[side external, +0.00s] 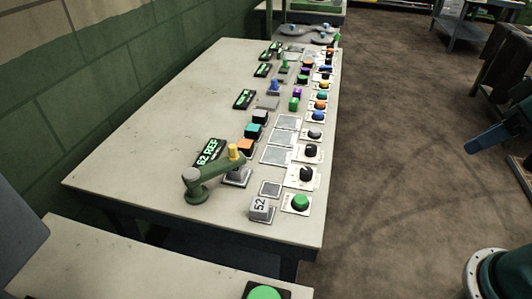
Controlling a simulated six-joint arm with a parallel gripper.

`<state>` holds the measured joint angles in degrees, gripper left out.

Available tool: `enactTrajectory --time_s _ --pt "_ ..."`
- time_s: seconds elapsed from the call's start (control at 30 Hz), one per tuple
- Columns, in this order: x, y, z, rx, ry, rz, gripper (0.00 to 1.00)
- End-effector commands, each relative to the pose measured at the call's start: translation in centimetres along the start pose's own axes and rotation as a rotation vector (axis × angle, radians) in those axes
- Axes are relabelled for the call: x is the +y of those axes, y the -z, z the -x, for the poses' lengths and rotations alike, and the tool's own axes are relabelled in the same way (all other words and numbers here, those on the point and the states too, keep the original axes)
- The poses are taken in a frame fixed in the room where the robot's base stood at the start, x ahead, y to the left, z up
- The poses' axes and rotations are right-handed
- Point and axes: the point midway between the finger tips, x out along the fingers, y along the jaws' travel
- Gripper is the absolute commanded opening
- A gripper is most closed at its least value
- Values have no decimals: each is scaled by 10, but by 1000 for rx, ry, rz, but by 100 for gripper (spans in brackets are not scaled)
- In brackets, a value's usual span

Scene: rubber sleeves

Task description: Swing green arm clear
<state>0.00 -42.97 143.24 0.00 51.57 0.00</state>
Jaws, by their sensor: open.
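The green arm (214,170) is near the front left of the long pale table (150,140). It rises from a round green foot, with a grey knob (191,174) on top. Its free end reaches right to a yellow cylinder (234,152) above a grey square base (237,178). The arm's end overlaps this post in the picture; I cannot tell whether they touch. My gripper is not in view.
A lit "62 REF" display (209,152) stands behind the arm. A grey block marked 52 (261,208) and a green knob (300,201) are to its right. Several knobs and coloured blocks run along the table's right side. The table's left half is clear.

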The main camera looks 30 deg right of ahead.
Motion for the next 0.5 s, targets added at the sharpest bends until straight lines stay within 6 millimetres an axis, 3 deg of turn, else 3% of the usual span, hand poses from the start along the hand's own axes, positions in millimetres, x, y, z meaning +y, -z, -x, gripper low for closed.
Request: enactTrajectory --time_s 0.27,0.37,0.5 --pt "0 0 0 0 0 0 53" --pt "0 0 0 0 0 0 40" --pt "0 6 1 -2 -1 -4 40"
